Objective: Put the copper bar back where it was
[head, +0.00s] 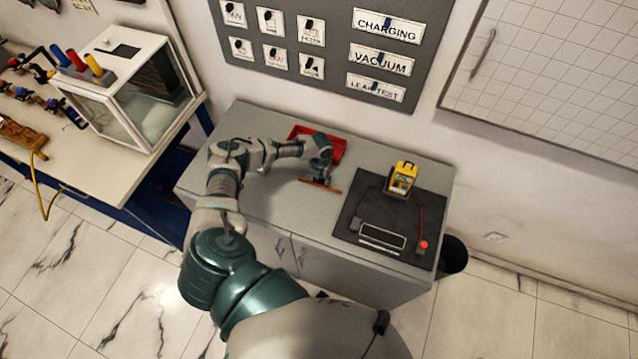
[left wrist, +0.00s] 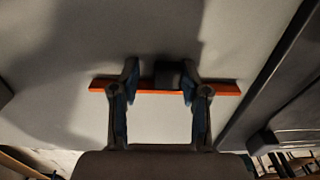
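The copper bar (head: 332,190) is a thin orange-brown strip on the grey cabinet top, in front of the red tray. In the left wrist view the bar (left wrist: 160,92) runs crosswise past both fingertips, with a small dark block (left wrist: 167,74) at its middle. My left gripper (head: 320,175) is over the bar; in the wrist view the gripper (left wrist: 160,85) has its fingers wide apart, one on each side of the dark block. A gap shows left of the block; the right finger is close to it. Whether the bar touches the cabinet top is unclear. My right gripper is out of view.
The red tray (head: 338,146) lies behind the gripper, partly hidden by my arm. A black mat (head: 350,222) at the right carries a yellow device (head: 401,178), a black fixture (head: 382,235) and a red knob (head: 423,245). Bare cabinet top lies between bar and mat.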

